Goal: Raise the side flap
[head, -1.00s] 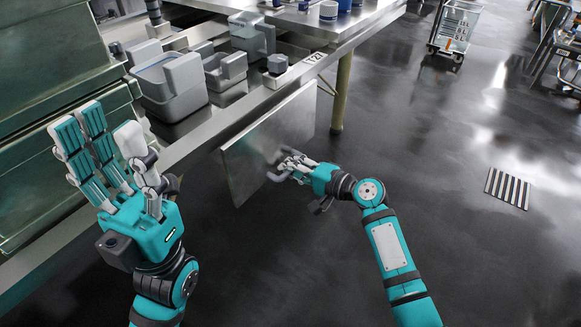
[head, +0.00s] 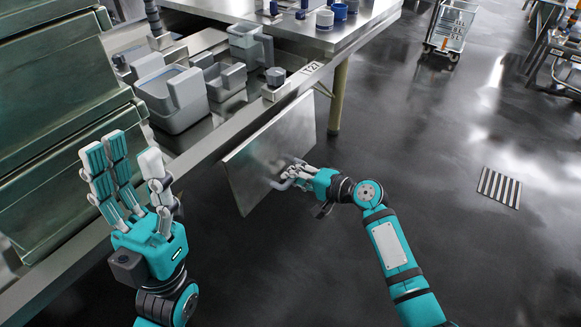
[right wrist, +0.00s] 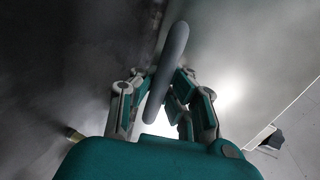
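The side flap (head: 250,162) is a flat metal panel hanging down at the end of the steel table, with a grey bar handle on its outer face. My right gripper (head: 289,178) is at this handle. In the right wrist view, the handle (right wrist: 174,60) runs between the fingers of the right gripper (right wrist: 162,88), which bend in from both sides. Whether they press on it is unclear. My left gripper (head: 128,170) is open and empty, its fingers pointing up, in front of the table and away from the flap.
The steel table (head: 229,123) holds several grey containers, including a large tub (head: 172,98). A table leg (head: 339,95) stands behind the flap. Green metal panels (head: 60,90) fill the left. The floor (head: 400,170) to the right is open, with a trolley (head: 452,25) far off.

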